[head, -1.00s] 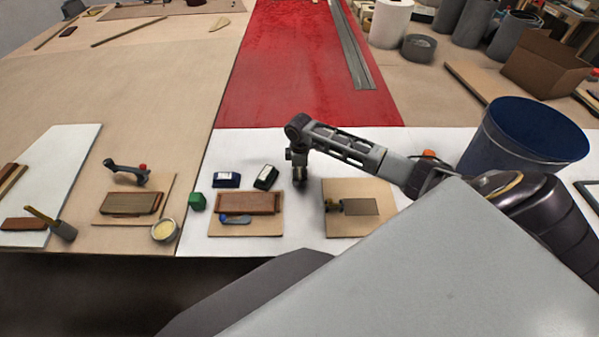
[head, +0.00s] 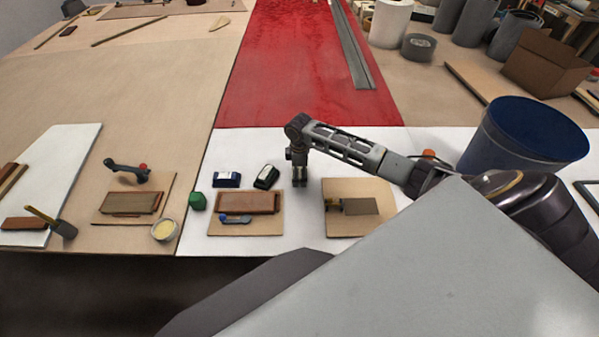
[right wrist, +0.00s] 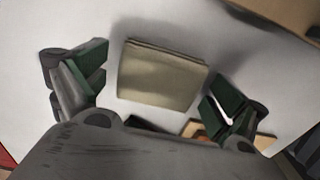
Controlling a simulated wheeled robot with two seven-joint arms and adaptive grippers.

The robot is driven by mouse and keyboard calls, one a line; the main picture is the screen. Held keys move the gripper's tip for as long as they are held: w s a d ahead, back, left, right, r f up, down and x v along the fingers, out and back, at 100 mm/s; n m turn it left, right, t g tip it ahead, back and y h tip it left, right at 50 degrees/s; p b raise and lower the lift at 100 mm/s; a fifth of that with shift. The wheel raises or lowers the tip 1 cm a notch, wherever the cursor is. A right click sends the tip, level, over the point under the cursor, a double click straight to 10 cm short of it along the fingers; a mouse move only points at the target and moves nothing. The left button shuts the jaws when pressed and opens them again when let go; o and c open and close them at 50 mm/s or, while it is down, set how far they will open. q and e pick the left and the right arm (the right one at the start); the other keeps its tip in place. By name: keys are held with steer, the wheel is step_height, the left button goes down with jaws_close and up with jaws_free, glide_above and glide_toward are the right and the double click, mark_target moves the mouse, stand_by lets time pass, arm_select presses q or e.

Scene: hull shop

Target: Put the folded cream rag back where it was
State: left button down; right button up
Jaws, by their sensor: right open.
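The folded cream rag (right wrist: 162,76) lies flat in the right wrist view, on the white table covering, between the two fingers of my right gripper (right wrist: 160,88). The fingers stand apart, one on each side of it, with white surface showing between them and the rag. In the head view my right gripper (head: 300,178) points down low over the white covering (head: 302,222), between the two small tan boards. I cannot make out the rag in the head view, where the gripper covers that spot. My left gripper is not in view.
Left of the gripper are two small dark blocks (head: 227,180) and a board (head: 246,230) with a brown block. Right is a board (head: 358,228) with a brush-like tool. A blue bin (head: 525,140) stands at the right. The white surface behind the gripper is clear.

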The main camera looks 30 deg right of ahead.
step_height(320, 180, up, 12)
stand_by(0.7)
stand_by(0.9)
